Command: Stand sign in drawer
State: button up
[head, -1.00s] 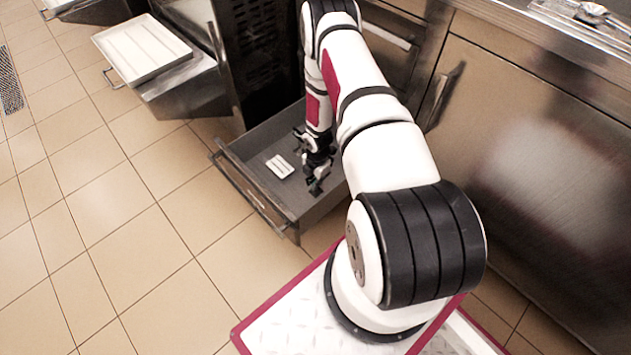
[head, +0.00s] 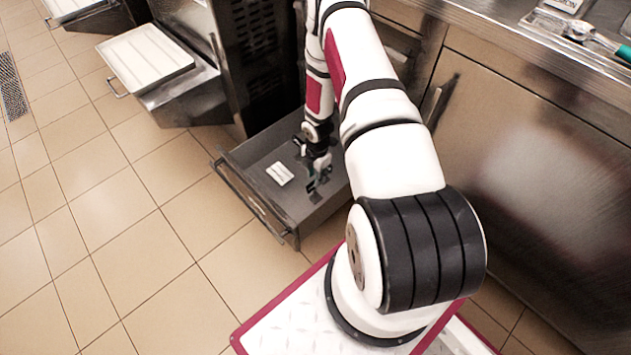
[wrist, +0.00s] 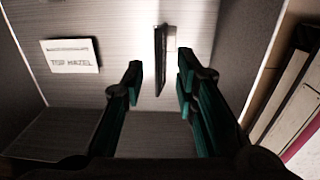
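A white sign (wrist: 70,56) with dark lettering that looks like "TOP HAZEL" is on the floor of the pulled-out grey drawer (wrist: 110,22). It also shows as a small white rectangle in the head view (head: 279,173), inside the drawer (head: 262,208). My gripper (wrist: 160,78) is open inside the drawer, right of the white sign and apart from it. A thin dark upright piece (wrist: 160,55) with a pale patch beside it shows between and beyond my fingertips. I cannot tell whether the fingers touch it.
A white tray (head: 148,55) rests on an open unit at the upper left. A dark vented cabinet (head: 262,60) stands behind the drawer. A steel counter (head: 530,120) is on the right, with utensils (head: 580,30) on top. The tiled floor (head: 120,250) at left is clear.

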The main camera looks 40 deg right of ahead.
notch_tip(320, 180, up, 4)
jog(key=shift+r+p, duration=0.1)
jog(key=shift+p, duration=0.25)
notch_tip(320, 180, up, 26)
jog(key=w+a+m+h, duration=0.2)
jog(key=m, duration=0.4)
jog(key=s+a+r+m, duration=0.2)
jog(key=r, duration=0.4)
jog(key=s+a+r+m, duration=0.1)
jog(key=s+a+r, duration=0.15)
jog(key=r, duration=0.25)
jog(key=s+a+r+m, duration=0.5)
jog(key=s+a+r, duration=0.4)
jog(key=s+r, duration=0.3)
jog(key=s+a+r+m+y, duration=0.1)
jog(key=s+a+m, duration=0.1)
jog(key=s, duration=0.5)
jog(key=s+a+r+m+y, duration=0.1)
jog(key=s+a+m, duration=0.1)
jog(key=s+a, duration=0.2)
jog(key=s, duration=0.3)
jog(key=shift+s+a+r+m, duration=0.2)
jog(key=shift+s+r+m, duration=0.1)
jog(key=shift+s, duration=0.05)
